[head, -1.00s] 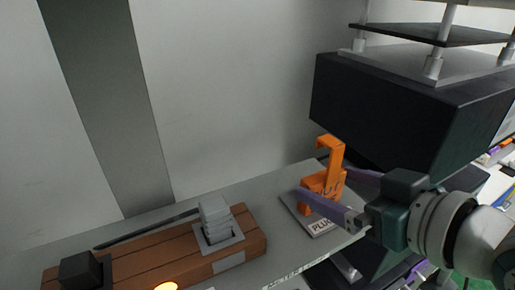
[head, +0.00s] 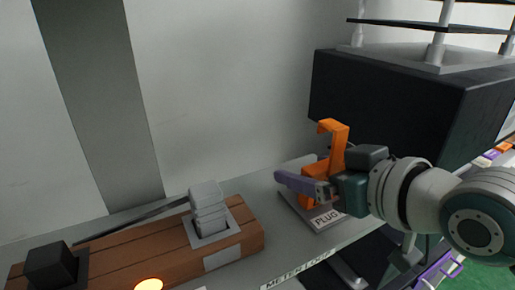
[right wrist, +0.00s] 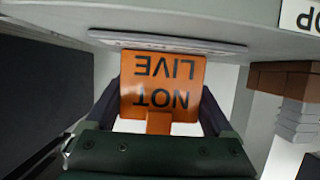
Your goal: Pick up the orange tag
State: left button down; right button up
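The orange tag (head: 333,140) has a hooked top and stands on a small grey plate marked PLUG (head: 327,219) on the grey shelf. In the right wrist view the tag (right wrist: 162,75) shows black words NOT LIVE, upside down. My left gripper is not in view.
A brown wooden block with a grey lever (head: 208,207), a black knob (head: 49,264) and a lit orange lamp (head: 148,285) lies left on the shelf. A large black box (head: 400,110) stands behind my right gripper. A pale wall is behind the shelf.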

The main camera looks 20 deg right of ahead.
jog(key=c, duration=0.6)
